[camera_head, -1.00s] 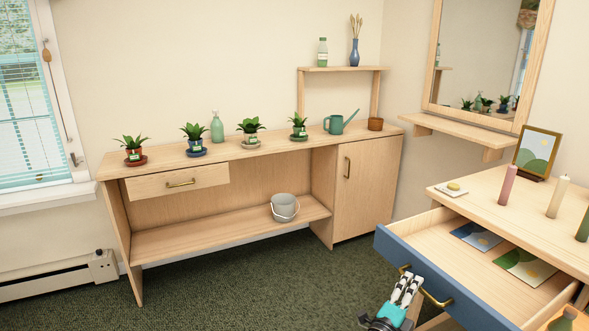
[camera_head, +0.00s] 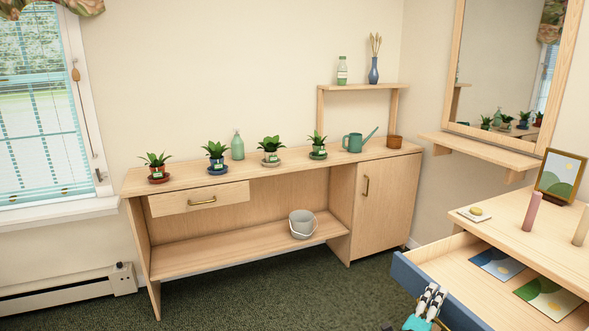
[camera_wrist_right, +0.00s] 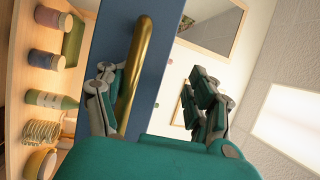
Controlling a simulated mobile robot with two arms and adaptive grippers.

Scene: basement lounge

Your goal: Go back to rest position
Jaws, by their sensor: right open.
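My right gripper (camera_head: 431,297) is at the lower right of the head view, in front of the blue front (camera_head: 462,318) of an open drawer. In the right wrist view its fingers (camera_wrist_right: 157,95) are spread apart, with nothing gripped. The drawer's brass handle (camera_wrist_right: 138,72) shows between the fingers in that view; whether they touch it I cannot tell. In the head view the gripper hides most of the handle. My left gripper is in neither view.
The open drawer holds two pictures (camera_head: 497,263). The table above it (camera_head: 500,215) carries candles (camera_head: 531,211) and a framed picture (camera_head: 560,175). A long wooden bench (camera_head: 290,172) with potted plants lines the back wall. The green carpet (camera_head: 270,290) between is clear.

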